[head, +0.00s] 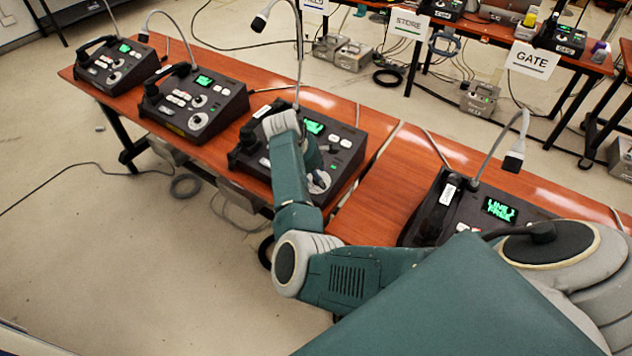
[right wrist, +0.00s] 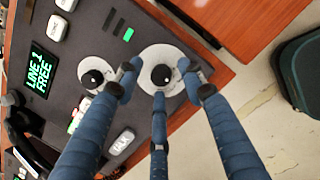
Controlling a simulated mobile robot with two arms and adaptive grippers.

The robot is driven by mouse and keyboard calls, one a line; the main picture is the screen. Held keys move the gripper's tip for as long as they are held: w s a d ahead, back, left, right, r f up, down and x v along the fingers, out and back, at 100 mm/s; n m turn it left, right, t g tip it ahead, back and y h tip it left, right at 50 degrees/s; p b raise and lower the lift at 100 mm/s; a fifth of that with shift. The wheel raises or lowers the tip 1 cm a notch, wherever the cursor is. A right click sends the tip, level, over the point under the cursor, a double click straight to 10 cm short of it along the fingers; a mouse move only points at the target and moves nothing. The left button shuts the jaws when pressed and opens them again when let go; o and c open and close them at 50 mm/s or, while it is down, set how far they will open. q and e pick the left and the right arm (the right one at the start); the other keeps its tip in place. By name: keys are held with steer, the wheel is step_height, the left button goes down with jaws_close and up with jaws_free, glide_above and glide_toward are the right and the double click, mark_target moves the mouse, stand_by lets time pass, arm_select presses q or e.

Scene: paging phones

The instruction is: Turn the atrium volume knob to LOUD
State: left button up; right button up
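In the right wrist view, a large black knob (right wrist: 161,75) sits on a round white dial at the edge of a dark paging phone. A smaller black knob (right wrist: 93,79) on its own white dial is beside it. The three blue fingers of my right gripper (right wrist: 158,78) are spread around the large knob, with gaps visible beside it. In the head view my right arm reaches over the third paging phone (head: 345,160) from the left, and the hand is mostly hidden behind the arm. The phone's name label is too small to read. My left gripper is out of view.
Two other phones (head: 110,65) (head: 190,105) stand to the left on the brown table (head: 385,205). Another phone (head: 495,205) stands to the right, partly behind my arm. A gooseneck microphone (head: 300,50) rises behind the third phone. A GATE sign (head: 530,60) hangs at the back tables.

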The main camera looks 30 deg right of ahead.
steer(key=shift+w+d+f, duration=0.1)
steer(key=shift+f, duration=0.25)
